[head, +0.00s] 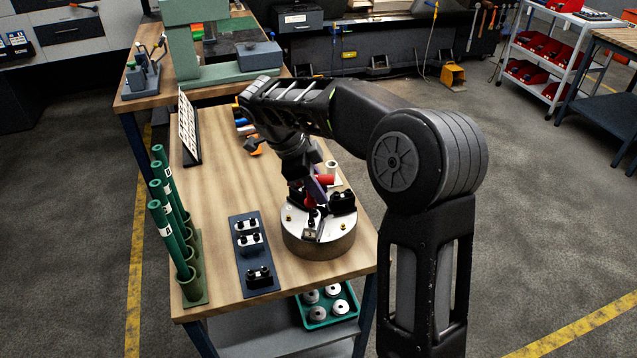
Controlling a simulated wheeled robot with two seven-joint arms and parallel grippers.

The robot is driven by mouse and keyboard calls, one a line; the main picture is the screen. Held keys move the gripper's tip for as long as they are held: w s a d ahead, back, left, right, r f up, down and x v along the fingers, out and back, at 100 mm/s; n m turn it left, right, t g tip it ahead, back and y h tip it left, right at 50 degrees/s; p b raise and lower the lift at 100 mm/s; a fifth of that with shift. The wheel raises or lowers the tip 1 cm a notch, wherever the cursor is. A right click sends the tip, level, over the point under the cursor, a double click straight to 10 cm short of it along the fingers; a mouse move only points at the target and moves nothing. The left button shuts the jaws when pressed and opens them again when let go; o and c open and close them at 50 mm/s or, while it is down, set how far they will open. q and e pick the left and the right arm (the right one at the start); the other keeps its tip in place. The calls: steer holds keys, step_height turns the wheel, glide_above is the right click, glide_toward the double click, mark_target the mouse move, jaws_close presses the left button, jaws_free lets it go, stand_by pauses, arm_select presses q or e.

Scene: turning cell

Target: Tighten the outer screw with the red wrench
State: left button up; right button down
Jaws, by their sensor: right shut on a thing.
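My right gripper (307,188) is over the round turning fixture (318,245), pointing down and shut on the red wrench (325,180). Only part of the red wrench shows; its tip is hard to make out among the dark parts on top of the fixture. The fixture has a pale top face with black jaw blocks (343,202) and small brass-coloured screws, one at the right (343,227). I cannot tell which one is the outer screw or whether the wrench is seated on it. My left gripper is not in view.
A dark plate (253,277) with black-and-silver jaw parts lies left of the fixture. Green tubes (165,238) stand at the table's left edge. A tilted board (187,130) and coloured handles (254,147) are farther back. A teal tray (318,318) sits on the lower shelf.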

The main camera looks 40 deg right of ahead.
steer(key=shift+f, duration=0.15)
stand_by(0.4)
steer(key=shift+s+n+b, duration=0.1)
steer(key=shift+n+b, duration=0.4)
steer(key=shift+r, duration=0.2)
steer(key=shift+r+t+p, duration=0.3)
steer(key=shift+r+p, duration=0.5)
steer(key=shift+r, duration=0.35)
steer(key=shift+r+p, duration=0.5)
steer(key=shift+r, duration=0.8)
